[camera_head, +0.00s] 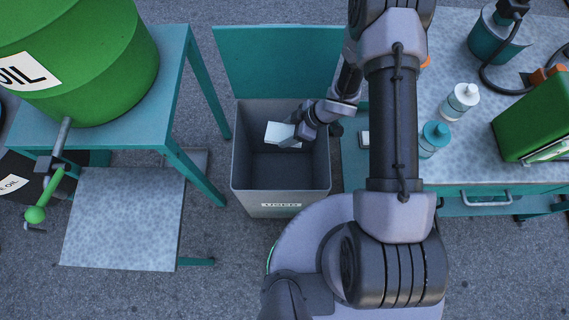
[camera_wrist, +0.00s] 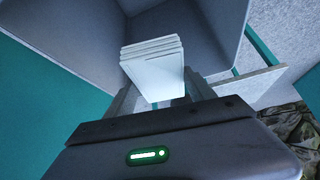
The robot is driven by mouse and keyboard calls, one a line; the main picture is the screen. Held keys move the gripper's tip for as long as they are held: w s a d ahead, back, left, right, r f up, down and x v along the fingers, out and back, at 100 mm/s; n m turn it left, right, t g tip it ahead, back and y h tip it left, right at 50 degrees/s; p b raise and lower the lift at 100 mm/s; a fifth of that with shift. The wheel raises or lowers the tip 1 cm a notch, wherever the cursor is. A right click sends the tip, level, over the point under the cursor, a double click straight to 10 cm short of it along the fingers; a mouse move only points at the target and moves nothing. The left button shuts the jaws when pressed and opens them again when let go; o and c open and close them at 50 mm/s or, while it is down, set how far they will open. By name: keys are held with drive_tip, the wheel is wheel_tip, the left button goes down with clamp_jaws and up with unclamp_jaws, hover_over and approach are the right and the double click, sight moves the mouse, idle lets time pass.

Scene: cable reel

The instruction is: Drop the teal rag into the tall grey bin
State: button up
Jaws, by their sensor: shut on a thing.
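The tall grey bin (camera_head: 239,160) stands open in the middle of the head view, with a label on its front and a teal lid raised behind it. My gripper (camera_head: 293,136) is shut on a folded, layered rag (camera_head: 279,132), which looks pale, nearly white, rather than strongly teal. The rag is over or just inside the bin's mouth, towards its back; its exact height is unclear. In the wrist view the rag (camera_wrist: 153,65) sticks out from between the fingers of my gripper (camera_wrist: 158,98), with grey bin walls (camera_wrist: 84,38) around it.
A green oil drum (camera_head: 85,65) stands on a teal table (camera_head: 172,75) at left, above a lower grey platform (camera_head: 125,220). At right, a workbench (camera_head: 455,165) carries bottles (camera_head: 435,138) and a green can (camera_head: 530,125). A small pale item (camera_head: 364,138) lies right of the bin.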

drive_tip(key=o, duration=1.4)
drive_tip(key=p+v, duration=0.9)
drive_tip(key=v, duration=0.8)
drive_tip(key=shift+d+r, duration=0.15)
drive_tip(key=shift+r, duration=0.1)
